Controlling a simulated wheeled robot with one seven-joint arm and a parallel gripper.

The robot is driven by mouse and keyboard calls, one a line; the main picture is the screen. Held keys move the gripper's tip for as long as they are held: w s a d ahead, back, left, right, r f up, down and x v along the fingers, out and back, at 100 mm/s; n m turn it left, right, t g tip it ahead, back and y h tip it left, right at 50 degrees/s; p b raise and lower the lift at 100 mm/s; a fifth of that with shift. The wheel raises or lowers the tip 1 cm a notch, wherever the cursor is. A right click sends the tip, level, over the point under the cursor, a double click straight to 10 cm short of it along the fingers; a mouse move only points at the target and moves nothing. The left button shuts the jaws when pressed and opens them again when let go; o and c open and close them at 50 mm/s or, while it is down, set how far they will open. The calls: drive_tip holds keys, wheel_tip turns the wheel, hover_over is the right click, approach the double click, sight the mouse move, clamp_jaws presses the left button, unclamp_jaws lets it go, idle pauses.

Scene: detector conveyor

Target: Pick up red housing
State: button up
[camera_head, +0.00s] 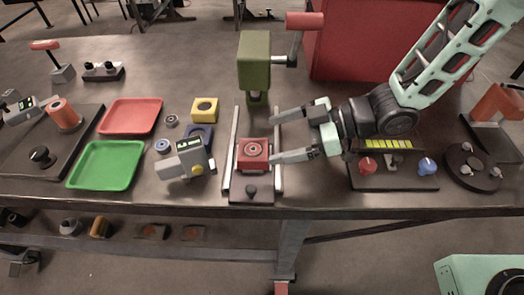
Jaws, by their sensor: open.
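The red housing (252,155) is a small square block with a round bearing-like ring in its top. It sits on a dark fixture between two light rails (233,150), in the middle of the table and in front of the green press (254,62). My gripper (272,138) comes in from the right with its two fingers pointing left. The fingers are spread apart. The front fingertip is close to the housing's right side and the rear one is behind it to the right. I cannot tell whether the front fingertip touches the housing.
A red tray (131,117) and a green tray (105,166) lie at left. A yellow housing (204,109), a blue housing (199,136) and a grey meter (184,160) stand left of the rails. A control panel (393,184) with red and blue knobs lies at right.

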sight(253, 148)
drive_tip(key=x, duration=0.2)
drive_tip(key=p+x, duration=0.1)
drive_tip(key=x, duration=0.1)
drive_tip(key=f+x, duration=0.1)
drive_tip(key=x, duration=0.2)
drive_tip(key=shift+s+d, duration=0.25)
drive_tip(key=shift+c, duration=0.3)
drive_tip(key=shift+r, duration=0.1)
drive_tip(key=c, duration=1.3)
drive_tip(key=shift+o, duration=0.2)
